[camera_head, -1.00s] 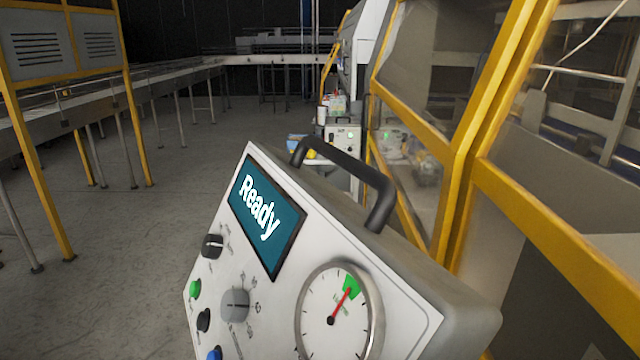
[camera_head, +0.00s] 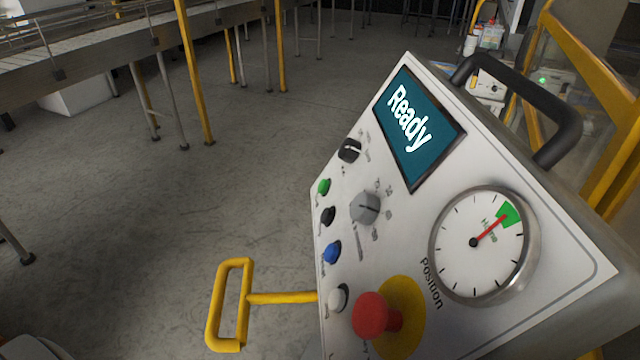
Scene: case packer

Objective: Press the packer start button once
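The packer control panel (camera_head: 415,230) is a tilted light-grey box at the right of the head view. Its screen (camera_head: 418,128) reads "Ready". A green button (camera_head: 323,187) sits at the top of a column of buttons along the panel's left edge, with a black button (camera_head: 327,216), a blue button (camera_head: 332,252) and a white button (camera_head: 337,298) below. The buttons' small labels are too blurred to read. Neither of my grippers shows in the view.
A large red knob (camera_head: 372,315) on a yellow disc stands out low on the panel. A round gauge (camera_head: 484,245), selector knobs (camera_head: 365,208) and a black handle (camera_head: 520,95) are also on it. A yellow bar handle (camera_head: 230,305) juts out left. Floor is clear left of the panel.

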